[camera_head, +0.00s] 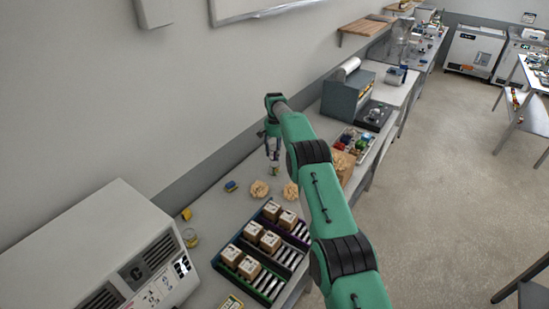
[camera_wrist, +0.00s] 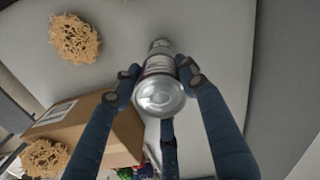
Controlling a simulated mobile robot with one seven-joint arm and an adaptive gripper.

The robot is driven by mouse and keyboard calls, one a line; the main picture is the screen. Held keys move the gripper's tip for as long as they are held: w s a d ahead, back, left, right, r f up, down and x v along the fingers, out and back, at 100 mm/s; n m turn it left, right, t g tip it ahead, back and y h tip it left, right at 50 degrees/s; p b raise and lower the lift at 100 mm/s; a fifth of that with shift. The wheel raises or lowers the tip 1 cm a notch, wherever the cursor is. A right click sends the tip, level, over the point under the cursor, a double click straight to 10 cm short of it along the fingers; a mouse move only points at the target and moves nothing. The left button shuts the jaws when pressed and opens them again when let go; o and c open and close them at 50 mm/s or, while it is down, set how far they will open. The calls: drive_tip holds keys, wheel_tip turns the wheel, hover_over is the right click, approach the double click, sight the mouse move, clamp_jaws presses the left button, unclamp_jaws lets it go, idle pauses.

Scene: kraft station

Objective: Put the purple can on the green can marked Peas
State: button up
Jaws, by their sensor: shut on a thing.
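My gripper (camera_head: 273,148) is over the back of the bench. In the wrist view its fingers (camera_wrist: 158,92) are closed around a can (camera_wrist: 158,66) with a bare silver end facing the camera and a dark purplish label band, so it appears to be the purple can. In the head view a small can with a greenish look (camera_head: 274,170) shows just below the fingers; I cannot tell whether it is the held can or another one under it. No Peas lettering is readable.
Tan shredded bundles (camera_head: 259,189) lie near the gripper, with a blue-yellow item (camera_head: 231,186) to their left. A dark divided tray (camera_head: 228,270) with small boxes stands in front. A cardboard box (camera_wrist: 85,127) is close by. The white machine (camera_head: 110,250) fills the left.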

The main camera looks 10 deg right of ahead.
sight(274, 156)
drive_tip(key=shift+w+r, duration=0.1)
drive_tip(key=shift+w, duration=0.05)
idle(0.3)
drive_tip(key=shift+f, duration=1.8)
drive_tip(key=shift+f, duration=0.15)
drive_tip(key=o, duration=1.3)
drive_tip(key=shift+c, duration=0.2)
wheel_tip(274, 156, up, 12)
drive_tip(key=shift+r, duration=0.15)
